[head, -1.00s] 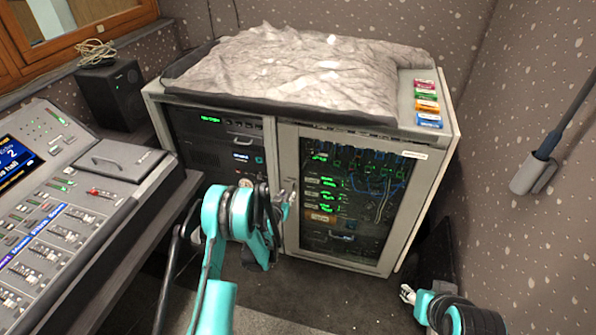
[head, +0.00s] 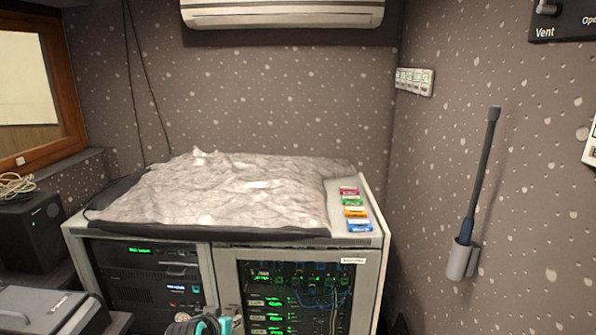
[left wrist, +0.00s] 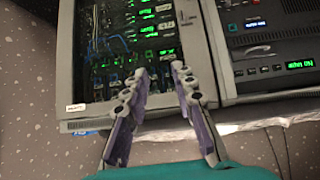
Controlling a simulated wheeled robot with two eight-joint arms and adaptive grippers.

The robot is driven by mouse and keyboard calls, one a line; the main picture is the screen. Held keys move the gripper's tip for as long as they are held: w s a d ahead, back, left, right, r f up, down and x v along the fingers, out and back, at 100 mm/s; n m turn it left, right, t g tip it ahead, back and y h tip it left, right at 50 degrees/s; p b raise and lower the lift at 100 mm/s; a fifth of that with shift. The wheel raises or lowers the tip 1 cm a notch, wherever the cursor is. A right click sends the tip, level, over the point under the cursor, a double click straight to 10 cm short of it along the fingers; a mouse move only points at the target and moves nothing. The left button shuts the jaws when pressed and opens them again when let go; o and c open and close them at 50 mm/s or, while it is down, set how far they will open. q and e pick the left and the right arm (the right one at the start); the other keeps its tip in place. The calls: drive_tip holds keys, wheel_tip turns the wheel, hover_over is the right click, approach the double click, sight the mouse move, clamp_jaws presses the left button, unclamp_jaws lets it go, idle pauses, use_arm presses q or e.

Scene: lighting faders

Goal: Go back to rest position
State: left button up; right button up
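My left gripper (left wrist: 160,78) shows in the left wrist view with its two fingers apart and nothing between them. It is in front of the rack cabinet (left wrist: 215,55), whose glass door shows green-lit gear behind it. In the head view only a teal part of my left arm shows at the bottom edge, in front of the cabinet (head: 225,275); the fingers cannot be made out there. My right gripper is not in view.
A grey crumpled cover (head: 230,195) and several coloured boxes (head: 354,212) lie on the cabinet. A black speaker (head: 35,232) and part of the console (head: 45,310) are at left. A wand in a holder (head: 463,262) is on the right wall.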

use_arm(q)
drive_tip(key=s+g, duration=0.2)
drive_tip(key=s, duration=2.1)
drive_tip(key=shift+s+d+f+g+y, duration=0.2)
drive_tip(key=shift+d+g+y, duration=0.05)
drive_tip(key=shift+g+y, duration=0.15)
